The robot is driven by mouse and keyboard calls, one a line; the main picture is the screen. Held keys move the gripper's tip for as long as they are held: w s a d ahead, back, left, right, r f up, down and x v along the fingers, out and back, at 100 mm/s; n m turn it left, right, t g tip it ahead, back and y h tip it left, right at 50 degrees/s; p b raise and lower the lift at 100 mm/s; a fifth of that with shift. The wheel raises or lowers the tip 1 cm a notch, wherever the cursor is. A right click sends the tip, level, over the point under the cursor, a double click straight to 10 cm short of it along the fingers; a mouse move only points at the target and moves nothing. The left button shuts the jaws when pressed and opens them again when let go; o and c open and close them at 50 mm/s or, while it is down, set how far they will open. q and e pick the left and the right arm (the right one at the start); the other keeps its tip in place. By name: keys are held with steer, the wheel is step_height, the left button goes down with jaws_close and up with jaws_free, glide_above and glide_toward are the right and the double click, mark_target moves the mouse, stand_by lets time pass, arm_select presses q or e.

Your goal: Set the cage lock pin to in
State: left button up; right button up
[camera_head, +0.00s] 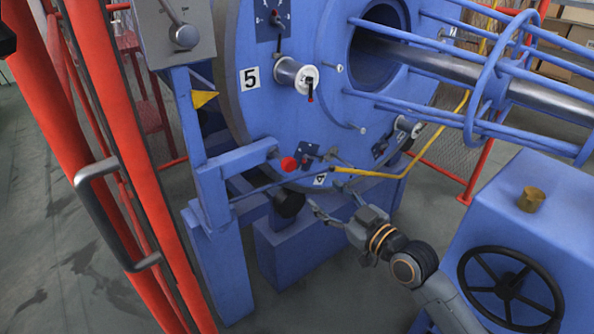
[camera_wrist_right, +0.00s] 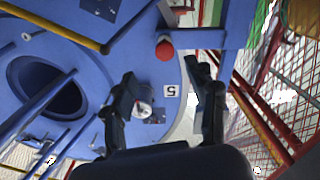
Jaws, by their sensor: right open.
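A red knob (camera_head: 289,163), which looks like the cage lock pin's handle, is at the end of a blue bracket arm (camera_head: 236,156) beside the big blue cage disc (camera_head: 345,110). It also shows in the right wrist view (camera_wrist_right: 165,48), beyond the space between the fingertips. My right gripper (camera_head: 325,182) is open and empty, to the right of and below the knob, not visibly touching it. Its two spread dark fingers also show in the right wrist view (camera_wrist_right: 162,72). The knob hides the pin shaft, so its depth cannot be told. My left gripper is not in view.
A yellow rod (camera_head: 432,140) runs close above the right gripper. Blue cage bars (camera_head: 440,112) and a steel tube stand at upper right. A blue housing with a black handwheel (camera_head: 511,288) stands at lower right. Red guard posts (camera_head: 122,150) rise at left.

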mark_target(292, 167)
steer(key=x, duration=0.4)
steer(key=r+b+x, duration=0.1)
steer(key=x, duration=0.7)
steer(key=shift+w+a+r, duration=0.1)
steer(key=shift+a+r, duration=0.15)
steer(key=shift+a, duration=0.3)
steer(key=shift+w+a, duration=0.3)
steer(key=shift+w, duration=0.1)
arm_select(q)
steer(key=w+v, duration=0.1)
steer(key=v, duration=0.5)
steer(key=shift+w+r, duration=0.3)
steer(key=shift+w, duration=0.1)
steer(key=shift+b, duration=0.3)
arm_select(e)
jaws_close()
